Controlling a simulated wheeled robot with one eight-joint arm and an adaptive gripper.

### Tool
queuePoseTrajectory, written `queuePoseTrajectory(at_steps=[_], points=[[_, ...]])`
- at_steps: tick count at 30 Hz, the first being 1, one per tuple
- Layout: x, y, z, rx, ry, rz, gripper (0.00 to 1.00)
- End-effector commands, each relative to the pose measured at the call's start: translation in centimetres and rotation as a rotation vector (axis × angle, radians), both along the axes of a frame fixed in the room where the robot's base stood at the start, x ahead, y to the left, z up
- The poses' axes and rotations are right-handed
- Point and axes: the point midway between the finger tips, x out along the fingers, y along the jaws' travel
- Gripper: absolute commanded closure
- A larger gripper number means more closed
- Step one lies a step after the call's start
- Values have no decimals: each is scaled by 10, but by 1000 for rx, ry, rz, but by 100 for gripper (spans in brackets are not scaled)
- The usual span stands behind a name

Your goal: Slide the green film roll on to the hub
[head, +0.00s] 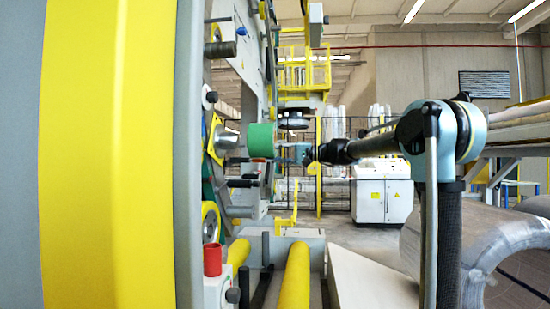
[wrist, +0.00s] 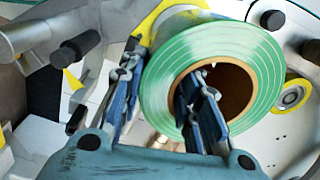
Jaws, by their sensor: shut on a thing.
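The green film roll (head: 262,140) is held level in front of the machine's face in the head view. Its pale green ringed end and brown core (wrist: 236,84) show in the wrist view. My gripper (head: 283,153) is shut on the roll's wall; in the wrist view (wrist: 160,105) one finger reaches into the core and the other lies along the outside. The hub, a grey cylinder (head: 228,141) on a yellow plate (head: 213,146), stands just left of the roll in the head view, roughly at its height. A narrow gap seems to lie between them.
Dark pegs (head: 243,183) stick out of the machine below the hub. A red cylinder (head: 212,261) stands on a grey box lower down. Yellow rollers (head: 297,274) lie below. A large grey coil (head: 490,240) is at the right. Open air surrounds my arm.

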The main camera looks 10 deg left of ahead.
Motion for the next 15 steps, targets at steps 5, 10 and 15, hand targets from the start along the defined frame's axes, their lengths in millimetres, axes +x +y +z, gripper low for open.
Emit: queuePoseTrajectory(at_steps=[5, 10, 15], points=[[0, 3, 1, 2, 1, 0, 100], [-1, 6, 1, 2, 1, 1, 100], [-1, 9, 1, 2, 1, 1, 100]])
